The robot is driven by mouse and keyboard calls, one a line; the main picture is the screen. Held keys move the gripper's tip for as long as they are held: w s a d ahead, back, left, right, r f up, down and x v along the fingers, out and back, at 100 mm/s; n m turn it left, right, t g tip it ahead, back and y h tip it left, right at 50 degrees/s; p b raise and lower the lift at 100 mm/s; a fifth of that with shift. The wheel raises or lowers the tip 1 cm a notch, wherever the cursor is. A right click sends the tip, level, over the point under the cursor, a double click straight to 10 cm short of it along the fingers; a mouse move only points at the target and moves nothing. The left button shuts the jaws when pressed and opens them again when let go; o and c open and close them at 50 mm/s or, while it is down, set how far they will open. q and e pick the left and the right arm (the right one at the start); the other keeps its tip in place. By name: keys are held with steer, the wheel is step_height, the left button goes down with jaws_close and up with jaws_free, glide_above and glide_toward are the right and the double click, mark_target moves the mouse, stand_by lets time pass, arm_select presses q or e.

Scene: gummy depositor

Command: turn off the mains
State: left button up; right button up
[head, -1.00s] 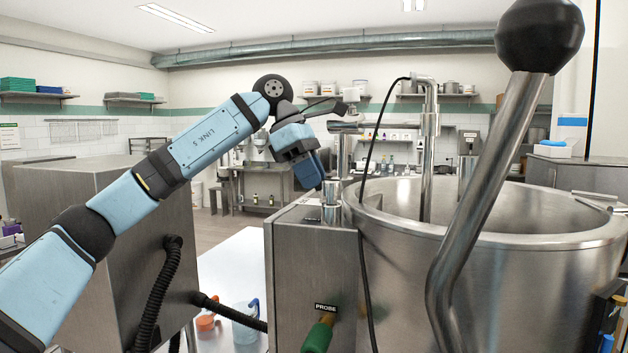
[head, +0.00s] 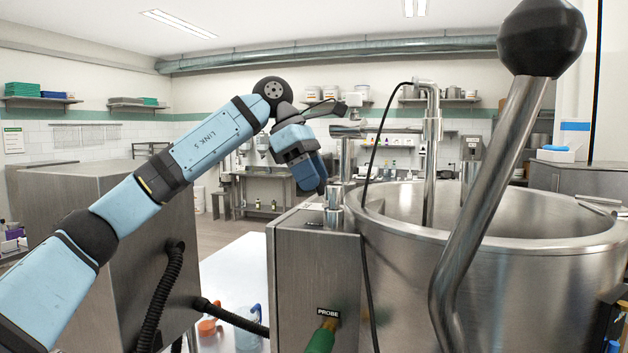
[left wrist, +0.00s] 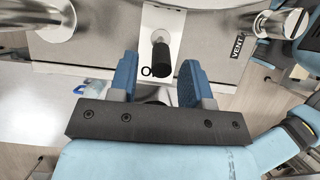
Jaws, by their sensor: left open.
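In the left wrist view, a small black-tipped switch lever (left wrist: 161,60) stands on a white label plate on the steel panel. An "O" of the lettering shows beside it, and the rest is hidden. My left gripper (left wrist: 158,68) is open, with one blue finger on each side of the lever in the picture. I cannot tell whether either finger touches it. In the head view the left gripper (head: 314,184) points down over the top of the steel box (head: 294,260). The lever is hidden there. My right gripper is not in view.
A large steel kettle (head: 500,290) stands right of the box, with a black-knobbed handle (head: 490,190) in front. A "VENT" label (left wrist: 237,46) and steel fittings flank the lever. A green probe plug (head: 321,340) and black cable are on the box's front. Another steel cabinet (head: 110,250) stands left.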

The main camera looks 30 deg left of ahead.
arm_select(q)
steer(key=v, duration=1.3)
steer(key=shift+f, duration=0.1)
